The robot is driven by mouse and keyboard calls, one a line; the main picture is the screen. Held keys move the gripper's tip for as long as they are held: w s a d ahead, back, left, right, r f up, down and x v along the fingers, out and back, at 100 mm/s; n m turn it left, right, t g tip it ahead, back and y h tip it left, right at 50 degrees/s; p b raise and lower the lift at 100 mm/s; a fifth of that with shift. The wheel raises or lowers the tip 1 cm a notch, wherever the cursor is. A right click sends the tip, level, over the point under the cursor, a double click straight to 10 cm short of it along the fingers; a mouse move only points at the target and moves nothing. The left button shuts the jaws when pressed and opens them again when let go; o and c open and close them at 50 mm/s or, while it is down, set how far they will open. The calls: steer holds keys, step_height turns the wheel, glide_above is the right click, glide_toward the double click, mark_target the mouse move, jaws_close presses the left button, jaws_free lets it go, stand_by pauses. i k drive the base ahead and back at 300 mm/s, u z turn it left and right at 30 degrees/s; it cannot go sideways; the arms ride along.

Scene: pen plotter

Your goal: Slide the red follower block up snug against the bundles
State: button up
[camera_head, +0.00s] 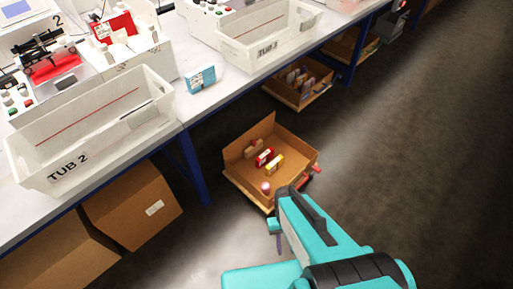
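A red block (264,157) with a pale label lies in an open cardboard box (240,184) on the floor, beside a yellow block (275,163). I cannot tell whether it is the follower block. Another red block (115,25) is in a white unit on the bench. No bundles can be made out for certain; a brown piece (253,148) lies in the box behind the red block. My teal arm reaches in from the bottom right, its front end by the box's near right corner. My gripper's fingers are not clear, and I cannot see them holding anything.
A pink ball (265,187) is in the box's near corner. The white bench (205,105) carries TUB 2 (125,122), TUB 3 (290,48) and a blue carton (200,78). A blue bench leg (193,167) stands left of the box. The floor at right is clear.

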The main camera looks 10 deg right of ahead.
mark_target(255, 146)
steer(key=k, duration=1.05)
steer(key=u, duration=0.5)
steer(key=i, duration=1.45)
steer(key=z, duration=0.4)
steer(key=i, duration=0.7)
steer(key=z, duration=0.4)
